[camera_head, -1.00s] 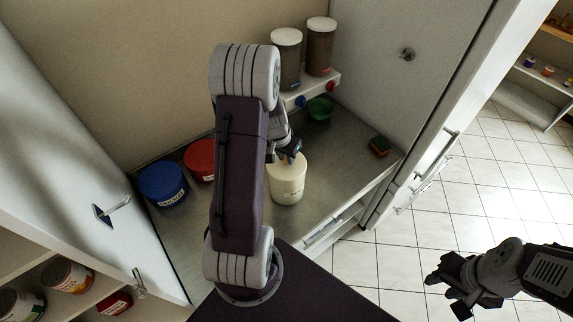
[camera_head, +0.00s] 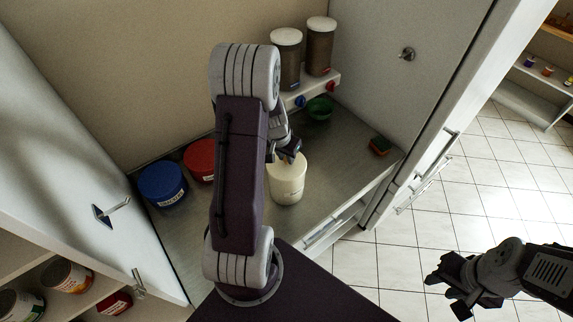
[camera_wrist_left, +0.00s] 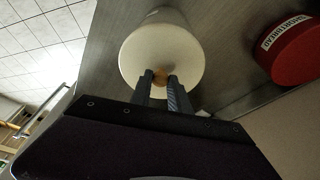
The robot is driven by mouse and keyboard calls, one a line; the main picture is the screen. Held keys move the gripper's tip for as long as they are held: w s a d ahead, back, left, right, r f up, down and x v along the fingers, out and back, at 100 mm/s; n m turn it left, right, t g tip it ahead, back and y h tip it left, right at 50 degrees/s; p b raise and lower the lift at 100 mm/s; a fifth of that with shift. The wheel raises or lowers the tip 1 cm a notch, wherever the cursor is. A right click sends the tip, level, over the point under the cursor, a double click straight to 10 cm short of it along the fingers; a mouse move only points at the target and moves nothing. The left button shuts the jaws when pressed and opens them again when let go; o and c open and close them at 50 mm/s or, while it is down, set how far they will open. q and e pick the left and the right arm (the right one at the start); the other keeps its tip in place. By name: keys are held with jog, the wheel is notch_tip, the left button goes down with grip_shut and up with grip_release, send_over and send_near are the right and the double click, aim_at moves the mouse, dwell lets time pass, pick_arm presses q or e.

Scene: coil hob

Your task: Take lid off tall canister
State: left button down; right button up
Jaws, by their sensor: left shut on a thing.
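The tall cream canister (camera_head: 287,187) stands upright on the metal worktop, right of my left arm. My left gripper (camera_head: 291,153) is above it, pointing down and partly hidden by the arm. In the left wrist view, the round pale lid (camera_wrist_left: 150,48) lies under the fingers. My left gripper (camera_wrist_left: 160,80) is shut on the lid's small orange-brown knob (camera_wrist_left: 160,74). I see no clear gap between lid and canister. My right gripper (camera_head: 447,293) hangs empty over the tiled floor, its fingers apart.
A blue tub (camera_head: 163,186) and a red tub (camera_head: 200,160) stand left of my arm. Two brown jars with white tops (camera_head: 287,62) stand on a back ledge (camera_head: 318,91). A green bowl (camera_head: 320,107) and a sponge (camera_head: 380,146) sit to the right, with bare worktop between.

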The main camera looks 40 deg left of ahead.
pick_arm(q)
jog(key=shift+r, duration=0.1)
dwell(0.5)
jog(key=r, duration=0.4)
jog(key=shift+w+d+r+b, duration=0.1)
jog(key=shift+w+b, duration=0.2)
jog(key=shift+w, duration=0.05)
jog(key=w+d+r+b, duration=0.1)
jog(key=w+d+r, duration=0.3)
jog(key=w, duration=0.6)
notch_tip(320, 180, up, 3)
jog(key=shift+f+b, duration=0.2)
jog(key=shift+b, duration=0.15)
jog(key=shift+w, duration=0.1)
